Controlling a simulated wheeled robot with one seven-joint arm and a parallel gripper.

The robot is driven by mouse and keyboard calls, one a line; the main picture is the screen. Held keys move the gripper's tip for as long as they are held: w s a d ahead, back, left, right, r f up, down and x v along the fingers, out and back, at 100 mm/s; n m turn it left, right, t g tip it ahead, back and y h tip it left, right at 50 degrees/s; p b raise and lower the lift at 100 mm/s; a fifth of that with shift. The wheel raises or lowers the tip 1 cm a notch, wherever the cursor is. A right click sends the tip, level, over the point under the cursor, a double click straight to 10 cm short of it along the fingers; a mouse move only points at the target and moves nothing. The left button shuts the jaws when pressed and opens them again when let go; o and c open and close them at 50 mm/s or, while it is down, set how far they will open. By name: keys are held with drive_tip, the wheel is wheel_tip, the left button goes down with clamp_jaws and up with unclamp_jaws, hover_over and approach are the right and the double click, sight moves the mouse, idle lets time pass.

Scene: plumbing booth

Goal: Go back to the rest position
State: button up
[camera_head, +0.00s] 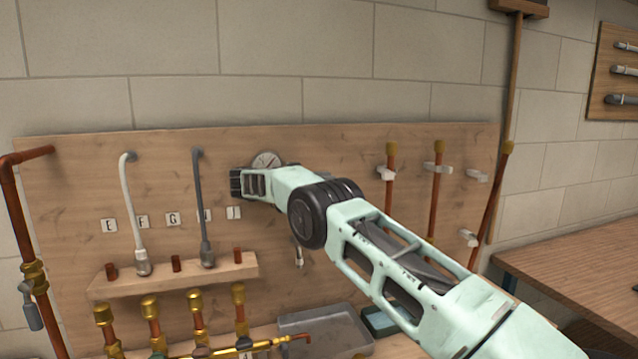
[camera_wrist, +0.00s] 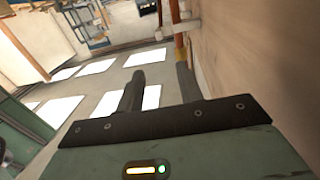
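My gripper (camera_wrist: 160,70) is open, with its two dark fingers apart and nothing between them in the wrist view. In the head view my arm reaches from the lower right to the middle of the wooden pipe board (camera_head: 350,146). Its end is in front of the board, near a round grey gauge-like disc (camera_head: 266,160) partly hidden behind it. The fingers cannot be made out in the head view. In the wrist view, a copper pipe (camera_wrist: 179,40) shows beyond the right finger; I cannot tell how close it is.
A shelf (camera_head: 180,277) with a white and a dark hose stands left of my arm. Upright copper pipes (camera_head: 389,185) in clips stand to its right. Brass-fitted pipes (camera_head: 152,312) and a grey tray (camera_head: 325,330) lie below. A wooden table (camera_head: 570,255) is at the right.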

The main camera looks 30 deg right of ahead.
drive_tip(key=shift+w+a, duration=0.15)
drive_tip(key=shift+a, duration=0.45)
idle(0.3)
